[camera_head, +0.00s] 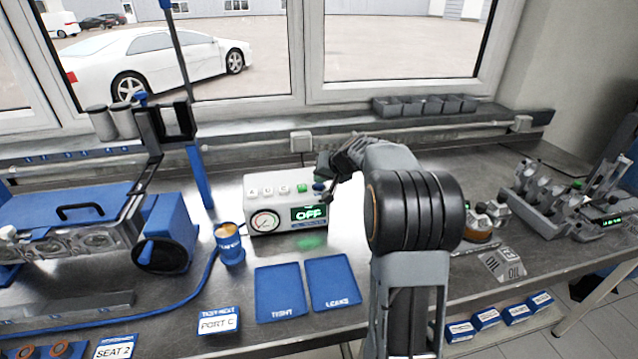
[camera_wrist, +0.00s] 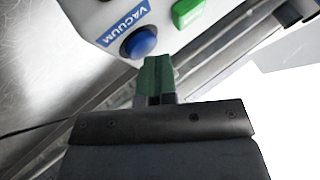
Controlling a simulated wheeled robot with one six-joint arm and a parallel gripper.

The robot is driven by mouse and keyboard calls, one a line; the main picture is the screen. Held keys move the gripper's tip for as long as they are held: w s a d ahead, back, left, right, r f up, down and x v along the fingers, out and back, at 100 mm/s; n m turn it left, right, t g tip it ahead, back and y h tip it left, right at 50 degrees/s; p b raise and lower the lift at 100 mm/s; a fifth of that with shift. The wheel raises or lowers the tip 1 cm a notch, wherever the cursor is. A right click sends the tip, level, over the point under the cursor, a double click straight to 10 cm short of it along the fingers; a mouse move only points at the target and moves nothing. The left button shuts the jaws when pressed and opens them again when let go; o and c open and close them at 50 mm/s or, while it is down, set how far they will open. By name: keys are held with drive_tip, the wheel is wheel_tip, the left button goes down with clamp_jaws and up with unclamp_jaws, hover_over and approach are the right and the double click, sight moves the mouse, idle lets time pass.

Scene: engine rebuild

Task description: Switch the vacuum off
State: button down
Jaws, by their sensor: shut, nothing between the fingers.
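The vacuum unit (camera_head: 270,216) is a white box on the bench, with a round dial and a green display that reads OFF. Its blue button (camera_wrist: 140,42) sits beside a blue VACUUM label in the wrist view. A green button (camera_wrist: 187,11) is to the right of it; it also shows in the head view (camera_head: 302,187). My gripper (camera_wrist: 158,62) is shut and empty, its green fingertips close beside the blue button. I cannot tell whether they touch it. In the head view my gripper (camera_head: 322,185) is at the box's upper right corner, partly hiding it.
A blue cup (camera_head: 230,250) stands left of the unit. Blue mats marked TIGHT (camera_head: 280,290) and LEAKS (camera_head: 332,283) lie in front. An engine head with blue covers (camera_head: 80,215) fills the left. A grey fixture (camera_head: 560,200) stands at right. The window wall is behind.

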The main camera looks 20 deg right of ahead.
drive_tip(key=shift+r, duration=0.25)
drive_tip(key=shift+r+p, duration=1.75)
drive_tip(key=shift+r, duration=1.3)
